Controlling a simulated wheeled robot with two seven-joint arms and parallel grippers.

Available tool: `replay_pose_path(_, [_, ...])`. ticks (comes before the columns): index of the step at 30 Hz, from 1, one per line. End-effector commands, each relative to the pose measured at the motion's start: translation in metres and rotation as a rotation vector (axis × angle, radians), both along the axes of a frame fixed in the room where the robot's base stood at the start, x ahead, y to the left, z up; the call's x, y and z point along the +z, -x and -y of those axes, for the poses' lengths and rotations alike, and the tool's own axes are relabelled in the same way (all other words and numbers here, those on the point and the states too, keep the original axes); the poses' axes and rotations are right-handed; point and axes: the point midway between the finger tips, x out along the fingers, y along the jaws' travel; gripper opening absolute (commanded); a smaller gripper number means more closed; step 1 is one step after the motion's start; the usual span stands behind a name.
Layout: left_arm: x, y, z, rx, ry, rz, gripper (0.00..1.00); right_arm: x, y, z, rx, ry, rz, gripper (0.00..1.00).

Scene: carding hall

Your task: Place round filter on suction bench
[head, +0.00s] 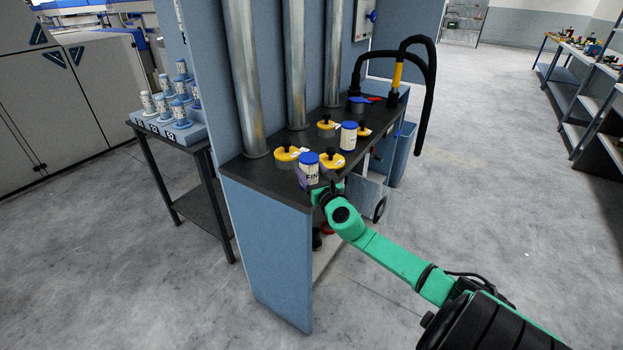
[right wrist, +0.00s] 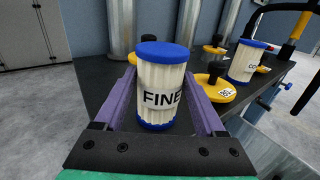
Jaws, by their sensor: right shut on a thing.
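A round white pleated filter marked FINE (right wrist: 158,75), with blue end caps, stands upright between the purple fingers of my right gripper (right wrist: 165,105). In the head view this filter (head: 309,171) is at the near end of the dark bench top (head: 256,173). My right gripper (head: 308,184) is shut on it, reaching in from the front right. Whether the filter's base touches the bench top I cannot tell. A second white filter with blue caps (head: 348,136) stands upright farther along the bench. My left gripper is in neither view.
Several yellow discs with black knobs (head: 286,155) are on the bench, close around the filters. Vertical metal pipes (head: 295,65) rise at the back of the bench. A black hose (head: 430,90) loops at the far end. A side table (head: 143,128) at left holds several small filters.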

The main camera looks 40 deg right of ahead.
Motion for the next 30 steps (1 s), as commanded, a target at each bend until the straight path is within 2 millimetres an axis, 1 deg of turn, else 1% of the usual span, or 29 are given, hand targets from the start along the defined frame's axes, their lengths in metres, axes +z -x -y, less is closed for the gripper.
replay_pose_path(6, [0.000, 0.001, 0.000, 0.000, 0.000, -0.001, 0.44, -0.001, 0.000, 0.000, 0.000, 0.000, -0.002, 0.12])
replay_pose_path(7, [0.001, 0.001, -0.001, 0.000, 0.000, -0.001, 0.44, 0.000, 0.000, 0.000, 0.000, 0.000, -0.003, 0.84])
replay_pose_path(8, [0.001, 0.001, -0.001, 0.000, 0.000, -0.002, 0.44, 0.000, 0.000, 0.000, 0.000, 0.000, -0.003, 0.95])
replay_pose_path(9, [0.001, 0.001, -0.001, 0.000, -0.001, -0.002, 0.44, 0.000, 0.000, 0.000, 0.000, 0.000, -0.003, 1.00])
replay_pose_path(16, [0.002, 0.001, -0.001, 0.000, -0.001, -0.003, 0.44, 0.001, 0.000, 0.000, 0.000, 0.000, -0.002, 1.00])
replay_pose_path(20, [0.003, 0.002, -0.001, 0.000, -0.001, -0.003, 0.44, 0.000, 0.009, -0.003, 0.001, 0.001, -0.004, 1.00])
replay_pose_path(23, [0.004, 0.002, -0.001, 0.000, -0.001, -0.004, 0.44, 0.000, 0.024, -0.008, 0.001, 0.000, -0.005, 1.00])
replay_pose_path(30, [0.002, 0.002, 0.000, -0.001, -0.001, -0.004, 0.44, -0.003, 0.074, -0.025, 0.001, -0.001, -0.007, 1.00])
